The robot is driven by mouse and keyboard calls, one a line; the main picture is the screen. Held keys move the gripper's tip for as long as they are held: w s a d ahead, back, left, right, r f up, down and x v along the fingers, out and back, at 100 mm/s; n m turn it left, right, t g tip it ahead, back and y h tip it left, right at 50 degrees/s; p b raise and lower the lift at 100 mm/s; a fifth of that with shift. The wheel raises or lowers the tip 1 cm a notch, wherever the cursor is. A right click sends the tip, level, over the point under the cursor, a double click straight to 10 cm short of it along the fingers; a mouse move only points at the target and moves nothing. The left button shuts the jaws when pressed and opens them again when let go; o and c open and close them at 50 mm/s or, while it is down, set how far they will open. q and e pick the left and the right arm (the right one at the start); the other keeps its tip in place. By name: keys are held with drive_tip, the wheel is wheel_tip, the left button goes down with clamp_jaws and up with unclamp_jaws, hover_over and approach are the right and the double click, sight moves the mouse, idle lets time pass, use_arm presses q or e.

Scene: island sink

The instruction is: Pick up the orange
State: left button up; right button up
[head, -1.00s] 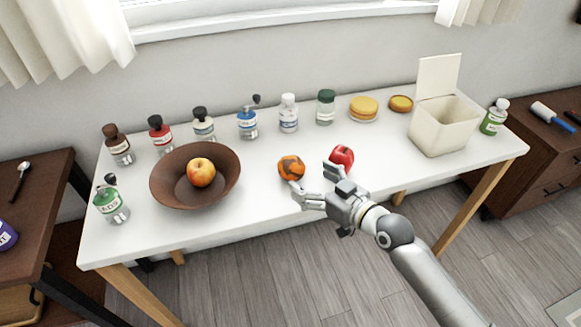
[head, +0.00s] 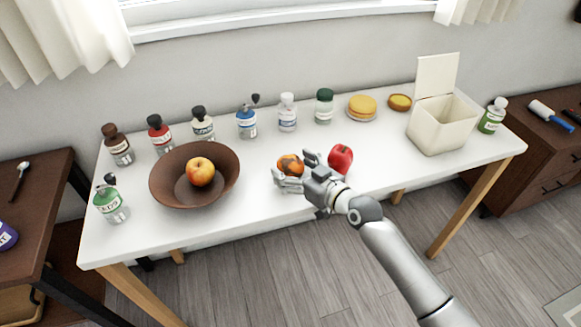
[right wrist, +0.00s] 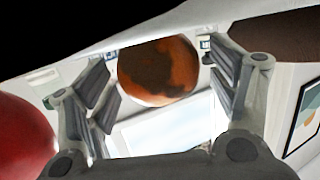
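The orange (head: 289,163), mottled with dark patches, sits on the white table right of the brown bowl. It also shows in the right wrist view (right wrist: 158,70), between and just beyond the two fingers. My right gripper (head: 291,171) is open, with its fingers at either side of the orange's near side. My left gripper is not in view.
A red apple (head: 340,158) stands close to the right of my gripper and also shows in the wrist view (right wrist: 24,138). Several bottles line the back, and an open cream box (head: 440,128) stands at right.

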sight(294, 163)
drive_tip(key=c, duration=0.9)
drive_tip(key=shift+c, duration=0.3)
drive_tip(key=shift+r, duration=0.1)
drive_tip(key=shift+r, duration=0.5)
wheel_tip(294, 163, up, 2)
drive_tip(key=shift+r, duration=0.2)
drive_tip(key=s+r+p, duration=0.1)
drive_tip(key=s+r, duration=0.8)
drive_tip(key=s, duration=0.5)
drive_tip(key=shift+d+r, duration=0.2)
drive_tip(key=shift+r, duration=0.05)
